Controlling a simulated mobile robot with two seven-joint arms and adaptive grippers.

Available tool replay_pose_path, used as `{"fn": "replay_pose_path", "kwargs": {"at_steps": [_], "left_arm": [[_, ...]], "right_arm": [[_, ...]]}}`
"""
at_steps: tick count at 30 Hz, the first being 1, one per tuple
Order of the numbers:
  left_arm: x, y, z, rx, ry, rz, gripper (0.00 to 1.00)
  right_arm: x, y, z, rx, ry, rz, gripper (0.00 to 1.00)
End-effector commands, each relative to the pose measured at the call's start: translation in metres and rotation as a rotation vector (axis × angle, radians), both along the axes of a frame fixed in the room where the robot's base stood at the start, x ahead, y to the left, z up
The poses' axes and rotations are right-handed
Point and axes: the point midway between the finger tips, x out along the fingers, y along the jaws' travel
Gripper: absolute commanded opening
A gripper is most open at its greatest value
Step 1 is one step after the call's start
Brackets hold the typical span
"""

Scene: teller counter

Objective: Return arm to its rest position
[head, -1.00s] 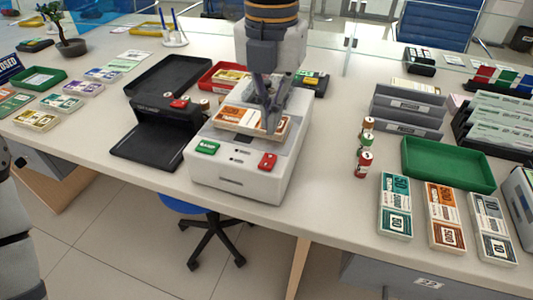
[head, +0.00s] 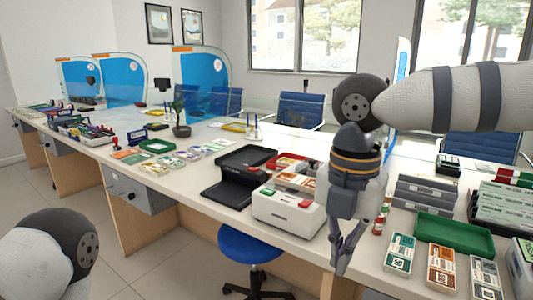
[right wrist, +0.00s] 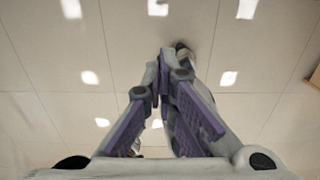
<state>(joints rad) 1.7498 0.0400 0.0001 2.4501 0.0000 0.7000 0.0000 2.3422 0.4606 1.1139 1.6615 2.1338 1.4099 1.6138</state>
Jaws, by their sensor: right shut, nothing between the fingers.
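My right gripper (head: 340,262) hangs pointing down in front of the counter (head: 190,215), just right of the white machine. It is shut and empty; in the right wrist view its purple-padded fingers (right wrist: 165,70) meet at the tips above bare floor tiles. My right arm (head: 450,97) comes in from the right at upper height. The white machine (head: 283,216) has a green and a red button, and banknote bundles (head: 292,183) lie on its top. Part of my left arm (head: 48,258) shows at lower left, but its gripper is out of view.
A black device (head: 228,195) stands left of the machine. A green tray (head: 455,235), grey holders (head: 424,192) and several banknote bundles (head: 441,266) lie to the right. A blue stool (head: 248,246) stands below the counter edge. The floor in front is open.

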Motion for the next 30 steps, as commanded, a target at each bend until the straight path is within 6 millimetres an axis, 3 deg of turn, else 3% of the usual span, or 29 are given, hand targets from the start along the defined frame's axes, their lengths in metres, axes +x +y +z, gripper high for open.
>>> {"fn": "replay_pose_path", "kwargs": {"at_steps": [1, 5, 8, 11, 12, 16, 17, 19, 22, 25, 30], "left_arm": [[0.0, 0.0, 0.0, 0.0, 0.001, 0.0, 0.69], [0.0, 0.0, 0.0, 0.0, 0.001, 0.0, 0.69], [0.001, 0.0, -0.001, 0.0, -0.002, 0.0, 0.69], [0.001, 0.0, 0.0, 0.0, -0.001, 0.0, 0.69], [0.0, 0.0, 0.0, 0.0, 0.0, 0.0, 0.69], [0.0, 0.0, 0.0, 0.0, 0.0, 0.0, 0.69], [0.0, 0.0, 0.0, 0.0, 0.0, 0.0, 0.69], [0.0, 0.0, 0.0, 0.0, -0.001, 0.0, 0.69], [0.0, 0.0, 0.0, 0.0, -0.001, 0.0, 0.69], [0.0, 0.0, 0.0, 0.0, -0.001, 0.0, 0.69], [0.0, 0.0, 0.0, 0.0, -0.001, 0.0, 0.69]], "right_arm": [[0.006, -0.014, -0.035, -0.095, -0.02, 0.119, 0.0], [0.016, -0.058, -0.13, -0.375, -0.059, 0.645, 0.0], [0.002, -0.083, -0.206, -0.551, -0.013, 1.271, 0.0], [-0.049, -0.091, -0.278, -0.581, 0.082, 2.029, 0.0], [-0.081, -0.092, -0.302, -0.536, 0.115, 2.334, 0.0], [-0.188, -0.097, -0.341, -0.252, 0.121, 3.099, 0.0], [-0.209, -0.099, -0.344, 0.164, -0.096, -3.045, 0.0], [-0.251, -0.105, -0.345, 0.004, -0.035, -2.833, 0.0], [-0.288, -0.11, -0.342, -0.12, 0.029, -2.648, 0.0], [-0.3, -0.112, -0.34, -0.159, 0.055, -2.58, 0.0], [-0.3, -0.112, -0.34, -0.159, 0.055, -2.58, 0.0]]}}
